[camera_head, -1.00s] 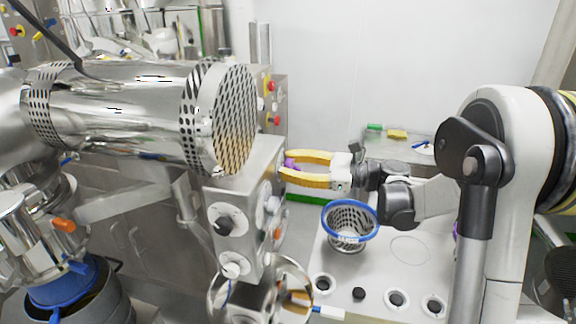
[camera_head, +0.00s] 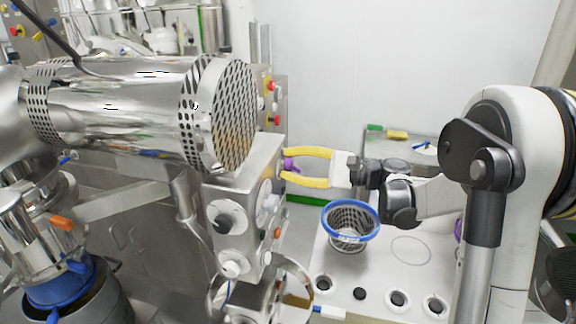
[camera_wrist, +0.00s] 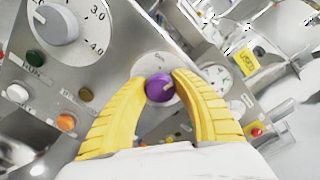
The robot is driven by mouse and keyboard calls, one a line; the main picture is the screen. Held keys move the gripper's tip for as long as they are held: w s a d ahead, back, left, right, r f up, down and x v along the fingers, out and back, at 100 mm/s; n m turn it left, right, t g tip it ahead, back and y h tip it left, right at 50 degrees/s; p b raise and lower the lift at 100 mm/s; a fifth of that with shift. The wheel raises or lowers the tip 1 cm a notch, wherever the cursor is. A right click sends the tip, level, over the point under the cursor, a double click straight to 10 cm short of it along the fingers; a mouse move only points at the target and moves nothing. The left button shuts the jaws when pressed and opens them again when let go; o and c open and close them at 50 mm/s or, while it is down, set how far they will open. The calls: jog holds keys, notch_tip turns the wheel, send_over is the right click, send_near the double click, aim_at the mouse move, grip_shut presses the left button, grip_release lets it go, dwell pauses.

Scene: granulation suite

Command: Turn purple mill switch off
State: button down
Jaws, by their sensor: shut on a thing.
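The purple mill switch (camera_wrist: 159,88) is a round knob with a pale pointer mark, on a light round dial plate on the steel control box. In the wrist view it sits between the tips of my yellow-fingered gripper (camera_wrist: 160,84), which is shut on it. In the head view the purple switch (camera_head: 289,164) shows partly between the yellow fingertips of my gripper (camera_head: 284,166) at the box's right side. I cannot read the labels around the knob.
A grey dial knob (camera_wrist: 57,24), green button (camera_wrist: 36,60) and orange button (camera_wrist: 66,122) sit near the switch. The perforated steel drum (camera_head: 233,115) hangs just above the box. A blue-rimmed basket (camera_head: 351,222) stands on the white top below my gripper.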

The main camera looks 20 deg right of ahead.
jog(key=n, duration=0.5)
jog(key=shift+n, duration=0.3)
jog(key=n, duration=0.4)
jog(key=shift+f+n+b, duration=0.1)
jog(key=shift+n+b, duration=0.3)
jog(key=c, duration=1)
grip_release()
jog(key=v, duration=1.2)
